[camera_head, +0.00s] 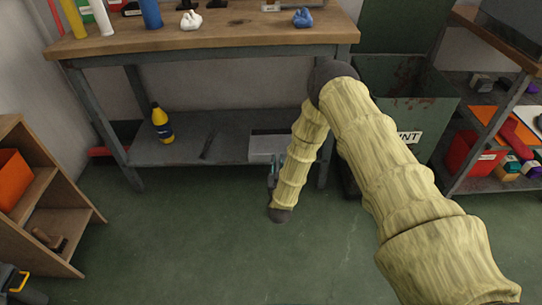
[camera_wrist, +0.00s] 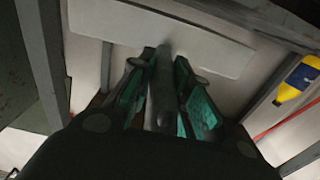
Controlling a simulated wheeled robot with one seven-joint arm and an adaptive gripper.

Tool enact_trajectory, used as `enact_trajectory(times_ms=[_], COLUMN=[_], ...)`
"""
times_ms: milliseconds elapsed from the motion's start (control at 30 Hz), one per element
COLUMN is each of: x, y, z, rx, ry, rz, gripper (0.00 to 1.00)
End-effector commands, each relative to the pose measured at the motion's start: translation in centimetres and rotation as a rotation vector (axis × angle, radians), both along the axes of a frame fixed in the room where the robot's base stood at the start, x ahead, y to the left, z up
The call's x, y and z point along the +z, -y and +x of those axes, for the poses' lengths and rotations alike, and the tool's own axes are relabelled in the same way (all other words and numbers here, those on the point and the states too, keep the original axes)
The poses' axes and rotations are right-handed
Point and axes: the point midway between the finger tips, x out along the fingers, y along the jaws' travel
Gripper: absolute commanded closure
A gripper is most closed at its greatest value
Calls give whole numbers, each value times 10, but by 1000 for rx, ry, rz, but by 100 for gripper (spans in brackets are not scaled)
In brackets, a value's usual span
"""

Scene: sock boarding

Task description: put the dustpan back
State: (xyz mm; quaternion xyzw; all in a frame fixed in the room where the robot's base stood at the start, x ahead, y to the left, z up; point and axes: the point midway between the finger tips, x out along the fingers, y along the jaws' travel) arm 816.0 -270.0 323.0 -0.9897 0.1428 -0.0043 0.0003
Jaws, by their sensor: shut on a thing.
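The dustpan has a pale grey pan and a dark handle. Its pan (camera_wrist: 150,32) fills the upper middle of the wrist view, and the handle (camera_wrist: 164,85) runs down between my fingers. In the head view the pan (camera_head: 264,148) shows at the right part of the bench's lower shelf (camera_head: 190,128), partly hidden by my arm. My gripper (camera_wrist: 164,95), with teal pads, is shut on the handle. In the head view my gripper (camera_head: 274,172) is low at the shelf's front edge, mostly hidden by my sleeved arm. I cannot tell whether the pan touches the shelf.
A yellow bottle with a blue label (camera_head: 162,124) stands on the lower shelf, and a thin dark thing (camera_head: 208,144) lies between it and the dustpan. A green bin (camera_head: 420,100) stands right of the bench. A wooden shelf unit (camera_head: 50,190) is at left.

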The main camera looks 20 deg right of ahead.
Motion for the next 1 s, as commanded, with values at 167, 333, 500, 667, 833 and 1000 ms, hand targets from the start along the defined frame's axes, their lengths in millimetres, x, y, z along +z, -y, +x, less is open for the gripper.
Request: enact_trajectory(times_ms=[167,333,500,667,833,1000], x=[-7,-9,-9,-9,-26,-44], y=[-1,-3,-5,-6,-6,-6], z=[37,70,89,96,102,102], rx=[0,2,4,5,4,5], ry=[3,3,2,1,0,1], rz=[-1,-1,-1,-1,-1,0], gripper=[100,100,100,100,100,100])
